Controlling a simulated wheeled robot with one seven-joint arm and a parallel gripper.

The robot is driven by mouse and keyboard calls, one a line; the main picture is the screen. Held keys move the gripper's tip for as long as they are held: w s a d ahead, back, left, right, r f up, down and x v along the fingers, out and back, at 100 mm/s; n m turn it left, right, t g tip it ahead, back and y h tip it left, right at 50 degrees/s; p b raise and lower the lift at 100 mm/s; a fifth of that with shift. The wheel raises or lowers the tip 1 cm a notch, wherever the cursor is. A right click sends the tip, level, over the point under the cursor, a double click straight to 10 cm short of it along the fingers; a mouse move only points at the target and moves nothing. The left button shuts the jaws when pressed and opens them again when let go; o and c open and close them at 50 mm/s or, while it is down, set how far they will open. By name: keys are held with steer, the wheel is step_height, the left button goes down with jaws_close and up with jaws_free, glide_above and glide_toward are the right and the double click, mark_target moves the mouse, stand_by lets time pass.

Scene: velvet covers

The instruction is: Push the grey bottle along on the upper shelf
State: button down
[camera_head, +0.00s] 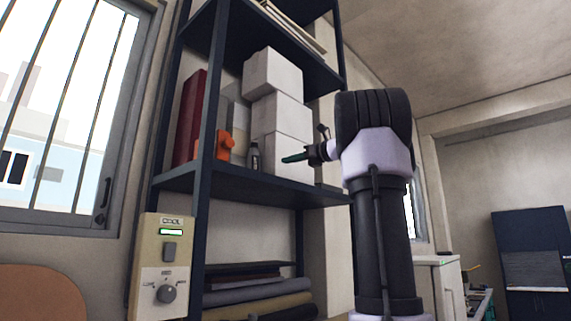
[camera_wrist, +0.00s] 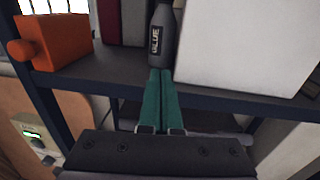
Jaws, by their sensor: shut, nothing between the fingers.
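The grey bottle (camera_head: 254,157) stands upright near the front of the upper shelf (camera_head: 262,183), between an orange object and white boxes. In the wrist view the bottle (camera_wrist: 162,36) has a dark label reading "GLUE" and a darker body; its top is cut off by the frame. My gripper (camera_head: 284,159) is shut and empty, just right of the bottle in the head view. In the wrist view my gripper's green fingers (camera_wrist: 160,72) are together, pointing at the bottle's lower part. I cannot tell whether they touch it.
An orange object (camera_wrist: 52,42) stands left of the bottle. A large white box (camera_wrist: 245,45) is close on its right. A dark shelf post (camera_head: 209,110) rises at the front left.

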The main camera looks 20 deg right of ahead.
mark_target(258, 167)
steer(key=x, duration=1.2)
steer(key=x, duration=0.3)
steer(key=shift+w+a, duration=0.15)
steer(key=shift+w, duration=0.15)
steer(key=shift+s, duration=0.1)
steer(key=shift+s+d, duration=0.2)
steer(key=v, duration=1.3)
steer(key=shift+s, duration=0.25)
